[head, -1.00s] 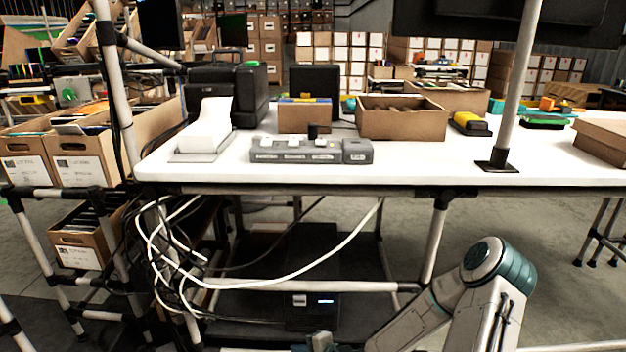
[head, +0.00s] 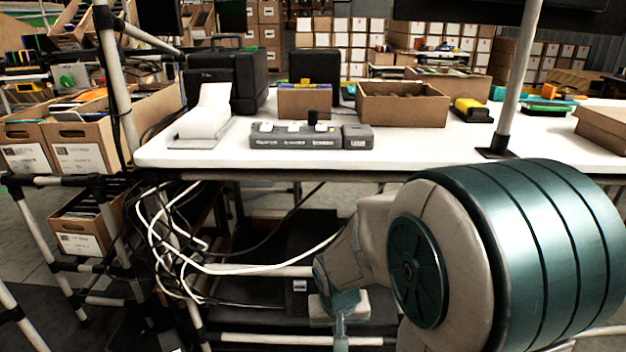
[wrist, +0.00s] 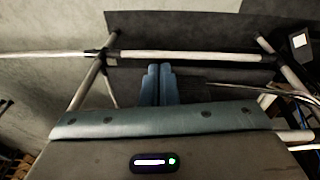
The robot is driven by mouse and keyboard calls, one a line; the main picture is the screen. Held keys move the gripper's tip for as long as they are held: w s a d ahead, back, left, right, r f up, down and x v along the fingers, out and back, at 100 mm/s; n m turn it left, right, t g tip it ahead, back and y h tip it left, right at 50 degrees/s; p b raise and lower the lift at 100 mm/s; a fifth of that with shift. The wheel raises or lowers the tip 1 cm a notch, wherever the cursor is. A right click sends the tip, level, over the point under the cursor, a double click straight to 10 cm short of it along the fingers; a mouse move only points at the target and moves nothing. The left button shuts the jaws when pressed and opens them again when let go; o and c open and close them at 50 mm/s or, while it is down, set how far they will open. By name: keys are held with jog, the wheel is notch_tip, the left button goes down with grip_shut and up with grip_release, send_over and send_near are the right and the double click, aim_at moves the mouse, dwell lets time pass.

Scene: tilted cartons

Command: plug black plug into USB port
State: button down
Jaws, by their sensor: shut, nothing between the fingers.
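A grey multi-socket strip (head: 280,136) lies near the front edge of the white table (head: 430,145). A small black plug-like block (head: 313,117) stands upright on it; whether it is seated in a socket I cannot tell. No USB port is clear enough to make out. My gripper (wrist: 159,84) shows in the wrist view with its two blue fingers together and nothing between them. In the head view it is low, below the table's front edge, in front of the lower frame and partly cut off by the picture's bottom edge.
White and black cables (head: 165,240) hang in loops under the table's left end. A white printer-like device (head: 208,115), a small carton (head: 305,101) and an open carton (head: 402,108) stand around the strip. A pale post (head: 517,80) rises from the table at right.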

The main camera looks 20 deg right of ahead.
jog(key=s+a+r+n+y, duration=0.1)
jog(key=s+a+r, duration=0.3)
jog(key=s+r, duration=0.4)
jog(key=shift+s+a+n+g, duration=0.25)
jog(key=shift+s+n+g, duration=0.15)
jog(key=shift+n, duration=0.5)
